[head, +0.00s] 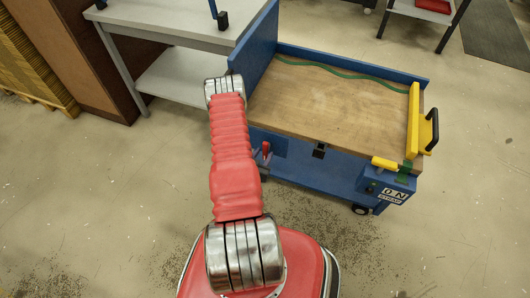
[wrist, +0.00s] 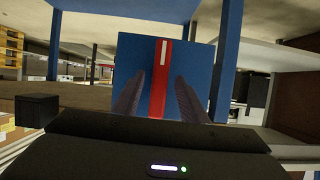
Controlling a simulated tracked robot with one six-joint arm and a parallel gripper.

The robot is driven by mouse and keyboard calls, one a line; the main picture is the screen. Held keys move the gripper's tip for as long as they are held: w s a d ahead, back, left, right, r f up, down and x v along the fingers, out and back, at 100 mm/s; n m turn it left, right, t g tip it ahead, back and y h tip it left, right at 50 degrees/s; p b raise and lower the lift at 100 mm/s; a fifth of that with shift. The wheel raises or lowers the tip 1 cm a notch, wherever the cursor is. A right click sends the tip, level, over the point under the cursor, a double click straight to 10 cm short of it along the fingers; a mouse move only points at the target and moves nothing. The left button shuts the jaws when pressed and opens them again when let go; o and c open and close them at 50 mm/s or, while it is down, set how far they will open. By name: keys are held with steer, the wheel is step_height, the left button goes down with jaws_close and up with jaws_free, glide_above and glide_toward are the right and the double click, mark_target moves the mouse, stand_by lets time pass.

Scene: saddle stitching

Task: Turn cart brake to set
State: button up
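The cart (head: 330,105) is blue with a wooden top. A small red lever (head: 265,149) stands on its near side, beside my red arm, and I take it for the brake. In the wrist view a red bar (wrist: 158,105) with a white stripe near its top runs upright on a blue plate (wrist: 135,55). My gripper (wrist: 160,78) is open, with one dark finger on each side of the red bar and a visible gap to each. I cannot tell how deep the fingers reach around the bar. In the head view my gripper is hidden behind the arm.
A yellow bar with a black handle (head: 432,131) is at the cart's right end, above a blue box with a label (head: 387,189). A grey table (head: 180,22) stands behind left. The floor in front of the cart is clear apart from dark specks.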

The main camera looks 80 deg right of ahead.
steer(key=s+v, duration=0.1)
steer(key=v, duration=0.9)
steer(key=shift+w+a+r, duration=0.2)
steer(key=shift+w+a, duration=0.1)
steer(key=shift+w, duration=0.25)
steer(key=shift+f, duration=0.1)
